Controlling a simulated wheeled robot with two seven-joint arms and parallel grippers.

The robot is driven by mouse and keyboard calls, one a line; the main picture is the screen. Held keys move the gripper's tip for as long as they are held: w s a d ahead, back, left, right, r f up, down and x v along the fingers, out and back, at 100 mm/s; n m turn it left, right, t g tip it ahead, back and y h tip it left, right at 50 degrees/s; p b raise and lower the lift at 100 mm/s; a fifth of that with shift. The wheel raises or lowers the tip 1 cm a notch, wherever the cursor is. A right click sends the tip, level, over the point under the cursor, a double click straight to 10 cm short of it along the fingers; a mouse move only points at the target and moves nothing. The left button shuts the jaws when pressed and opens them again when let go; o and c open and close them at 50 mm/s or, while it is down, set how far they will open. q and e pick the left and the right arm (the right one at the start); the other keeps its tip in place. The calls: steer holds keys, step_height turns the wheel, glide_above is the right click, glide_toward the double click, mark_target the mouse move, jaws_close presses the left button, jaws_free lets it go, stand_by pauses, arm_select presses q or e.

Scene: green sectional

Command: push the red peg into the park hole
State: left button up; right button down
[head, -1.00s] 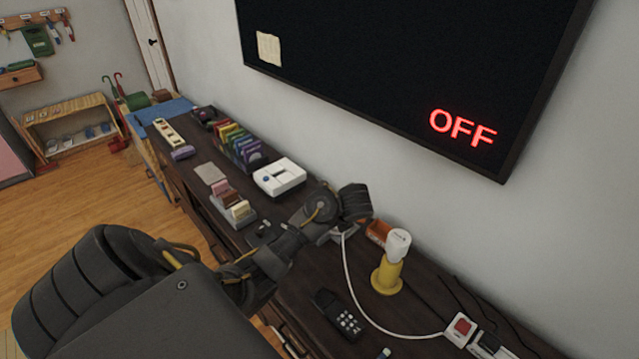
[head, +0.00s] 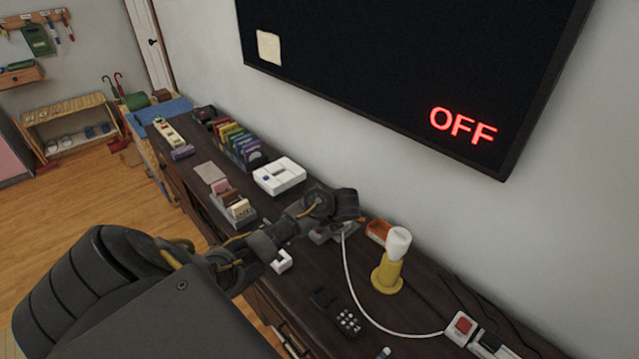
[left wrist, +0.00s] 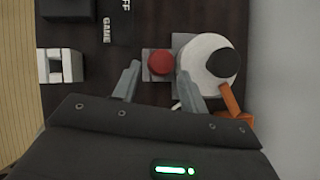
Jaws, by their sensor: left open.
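The red peg (left wrist: 161,62) shows in the left wrist view as a round red top on a grey block (left wrist: 148,76). My left gripper (left wrist: 159,72) is open, with one finger on each side of the peg's near edge. I cannot tell whether the fingers touch it. In the head view my left gripper and wrist (head: 343,206) are over the dark cabinet top, and the arm hides the peg. I cannot make out which opening is the park hole. My right gripper is not in view.
Beside the peg is a white round part (left wrist: 199,79) with a dark centre. An orange box (head: 378,230), a white-topped yellow stand (head: 386,275), a black handset (head: 337,312) and a white cord are close by. A white notched block (head: 281,262) lies near the front edge.

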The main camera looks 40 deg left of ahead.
arm_select(q)
steer(key=x, duration=0.3)
steer(key=shift+w+a+f, duration=0.1)
steer(key=shift+f, duration=0.1)
steer(key=shift+r, duration=0.1)
steer(key=c, duration=0.7)
